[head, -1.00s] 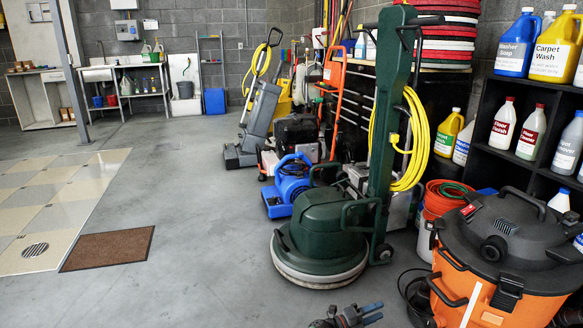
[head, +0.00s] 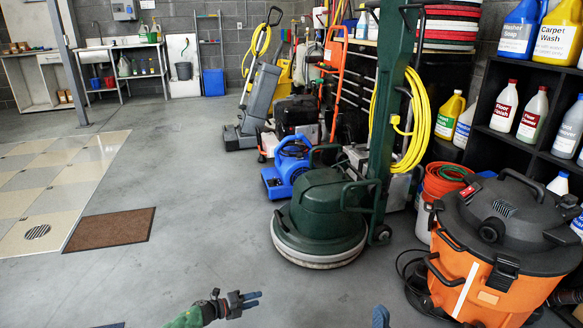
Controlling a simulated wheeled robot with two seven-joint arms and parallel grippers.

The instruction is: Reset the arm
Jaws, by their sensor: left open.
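My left gripper (head: 252,299) shows low in the head view, left of centre, with a green arm part coming in from the left. Its blue fingers point right, and it is open with nothing seen between them. It is over bare floor, in front of the green floor buffer (head: 318,212) and apart from it in the picture. A blue tip, likely of my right gripper (head: 381,317), just shows at the bottom edge; the rest of it is cut off.
An orange and black shop vacuum (head: 492,265) stands at the right, before a black shelf of bottles. A blue blower (head: 287,172) stands behind the buffer. A brown mat (head: 110,229) lies at the left. The grey floor between is clear.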

